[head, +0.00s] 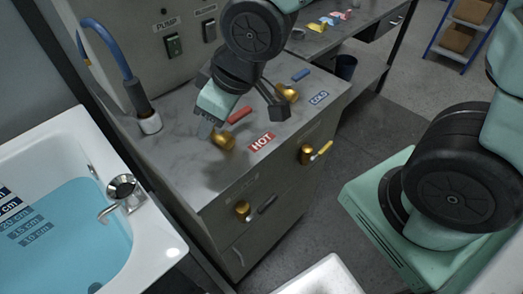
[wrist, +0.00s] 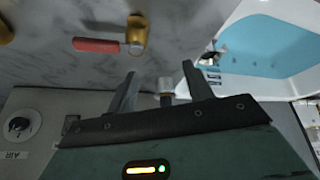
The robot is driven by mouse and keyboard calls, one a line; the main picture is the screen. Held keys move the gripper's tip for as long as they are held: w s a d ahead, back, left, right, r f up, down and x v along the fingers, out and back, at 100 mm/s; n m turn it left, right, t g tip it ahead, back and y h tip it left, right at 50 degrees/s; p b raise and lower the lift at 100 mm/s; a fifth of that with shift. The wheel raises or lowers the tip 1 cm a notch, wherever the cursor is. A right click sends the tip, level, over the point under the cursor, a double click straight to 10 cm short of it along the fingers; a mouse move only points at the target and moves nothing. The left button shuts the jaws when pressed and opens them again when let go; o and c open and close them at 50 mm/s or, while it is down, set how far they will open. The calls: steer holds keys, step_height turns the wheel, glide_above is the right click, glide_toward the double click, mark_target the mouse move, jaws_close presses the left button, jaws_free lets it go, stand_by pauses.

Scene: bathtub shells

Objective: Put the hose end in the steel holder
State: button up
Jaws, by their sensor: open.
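The blue hose (head: 117,55) arches out from the back panel and comes down to a dark grey hose end (head: 137,96). The hose end meets the top of the short pale steel holder (head: 150,123) on the counter's left side, leaning slightly. I cannot tell how deep it sits. My gripper (head: 206,126) is over the counter, right of the holder and apart from it, near a brass valve (head: 222,139). In the wrist view my gripper (wrist: 159,75) has its two fingers spread. A small pale cylinder (wrist: 166,85) shows between them, perhaps the holder.
Valves with red (head: 240,115) and blue (head: 301,75) handles stand on the grey counter (head: 180,165), beside HOT and COLD labels. More valves are on its front. A water-filled bathtub (head: 165,240) with a tap (head: 122,190) lies left. Floor (head: 290,235) is open in front.

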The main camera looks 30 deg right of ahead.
steer(key=s+d+r+g+h, duration=0.1)
steer(key=s+g, duration=0.3)
steer(key=s, duration=0.9)
steer(key=shift+d+r+m+h, duration=0.2)
steer(key=shift+d+m+h, duration=0.1)
steer(key=shift+d+h, duration=0.4)
